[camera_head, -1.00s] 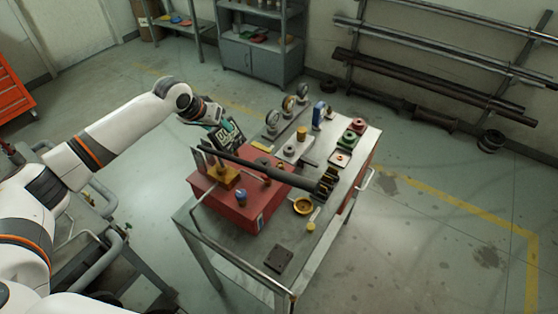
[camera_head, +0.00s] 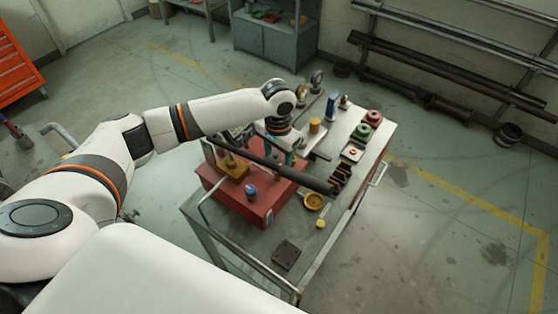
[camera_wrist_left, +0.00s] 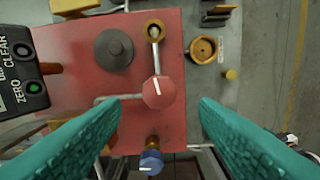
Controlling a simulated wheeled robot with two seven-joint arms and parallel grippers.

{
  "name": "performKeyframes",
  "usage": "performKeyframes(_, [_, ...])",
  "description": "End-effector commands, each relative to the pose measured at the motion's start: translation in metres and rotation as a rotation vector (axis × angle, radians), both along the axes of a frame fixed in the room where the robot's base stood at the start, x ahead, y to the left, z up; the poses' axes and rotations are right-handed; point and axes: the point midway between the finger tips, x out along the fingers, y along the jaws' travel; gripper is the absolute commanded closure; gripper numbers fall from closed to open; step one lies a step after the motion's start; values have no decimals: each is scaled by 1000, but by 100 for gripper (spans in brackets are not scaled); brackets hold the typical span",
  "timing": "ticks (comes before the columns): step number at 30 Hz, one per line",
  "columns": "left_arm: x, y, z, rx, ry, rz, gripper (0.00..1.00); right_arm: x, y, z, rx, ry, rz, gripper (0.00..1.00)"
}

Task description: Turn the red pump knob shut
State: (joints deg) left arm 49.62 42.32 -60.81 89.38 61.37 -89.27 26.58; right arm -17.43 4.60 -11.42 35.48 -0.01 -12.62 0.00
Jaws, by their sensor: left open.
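The red pump box (camera_head: 262,208) sits on the metal bench. My left gripper (camera_wrist_left: 163,99) is open, one teal finger on each side of the knob, with clear gaps. I cannot tell the height between them. In the head view my left gripper (camera_head: 289,157) is over the far part of the box, and the red knob is not clearly seen there. My right gripper is not in view.
A blue knob (camera_wrist_left: 152,160) and a dark grey round part (camera_wrist_left: 115,48) flank the red knob. A long dark bar (camera_head: 270,164) crosses above the box. A brass cup (camera_head: 314,201), a dark plate (camera_head: 287,254) and green and red parts stand on the bench.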

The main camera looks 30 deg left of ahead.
Motion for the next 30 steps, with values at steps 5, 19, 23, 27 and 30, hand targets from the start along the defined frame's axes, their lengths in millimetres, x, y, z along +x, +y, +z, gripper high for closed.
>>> performKeyframes(5, [0,0,-28,0,2,2,45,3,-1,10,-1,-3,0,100])
performKeyframes(19, [0,0,-47,0,-1,0,45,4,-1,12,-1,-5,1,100])
performKeyframes(23, [0,0,-47,0,-1,1,61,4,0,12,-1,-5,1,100])
performKeyframes(27, [0,0,-47,0,-1,1,84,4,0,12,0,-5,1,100])
performKeyframes(30, [0,0,-46,0,-1,-1,90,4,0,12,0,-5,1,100])
